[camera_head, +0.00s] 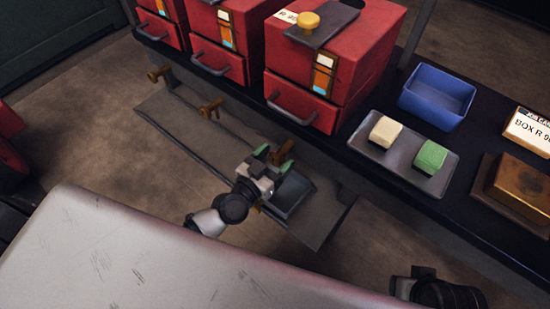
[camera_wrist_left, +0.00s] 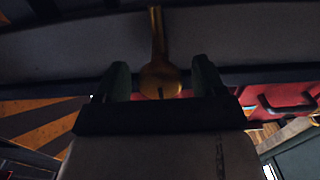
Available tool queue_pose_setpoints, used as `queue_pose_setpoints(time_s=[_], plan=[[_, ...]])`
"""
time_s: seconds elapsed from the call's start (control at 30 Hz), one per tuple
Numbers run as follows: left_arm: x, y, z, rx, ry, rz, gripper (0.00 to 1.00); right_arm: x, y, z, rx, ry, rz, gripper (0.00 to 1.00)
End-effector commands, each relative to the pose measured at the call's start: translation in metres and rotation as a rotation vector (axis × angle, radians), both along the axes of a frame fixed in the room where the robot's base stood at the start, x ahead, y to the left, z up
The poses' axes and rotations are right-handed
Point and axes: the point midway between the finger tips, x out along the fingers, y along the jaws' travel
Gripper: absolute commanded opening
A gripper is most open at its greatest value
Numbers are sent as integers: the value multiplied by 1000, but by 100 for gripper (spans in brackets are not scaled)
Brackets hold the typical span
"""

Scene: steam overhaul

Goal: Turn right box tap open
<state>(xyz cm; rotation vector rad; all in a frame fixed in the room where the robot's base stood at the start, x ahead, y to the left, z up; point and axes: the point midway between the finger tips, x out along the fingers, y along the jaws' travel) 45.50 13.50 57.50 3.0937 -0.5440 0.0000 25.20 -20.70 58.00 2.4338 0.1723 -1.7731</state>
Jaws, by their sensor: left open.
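The right box tap (camera_head: 286,151) is a small brass tap on the shelf's front side, below the right red box (camera_head: 330,60). My left gripper (camera_head: 271,161) is at this tap, its green-tipped fingers open. In the left wrist view the brass tap (camera_wrist_left: 158,35) has a straight stem and a rounded end. The rounded end lies between the two dark fingers of the left gripper (camera_wrist_left: 160,78), with a gap visible on each side. I cannot tell the tap's open or shut state. A dark part of my right arm shows at the bottom right, without its fingers.
Two more brass taps, the middle one (camera_head: 211,107) and the left one (camera_head: 160,73), sit along the same ledge. A grey pan (camera_head: 291,193) is below the gripper. A blue bin (camera_head: 437,97) and a tray (camera_head: 435,184) with two blocks stand on the shelf.

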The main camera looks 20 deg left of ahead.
Motion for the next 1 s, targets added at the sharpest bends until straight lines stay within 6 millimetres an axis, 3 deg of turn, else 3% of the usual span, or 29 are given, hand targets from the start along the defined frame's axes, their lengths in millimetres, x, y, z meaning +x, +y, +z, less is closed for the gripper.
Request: queue_pose_setpoints(time_s=[0.2,0.5,1.0], plan=[[0,0,0,0,1,0,68,0,0,0,0,0,0,43],[0,0,0,1,0,0,22,0,0,0,0,0,0,43],[0,0,0,-128,48,-1,21,0,0,4,0,0,0,43]])
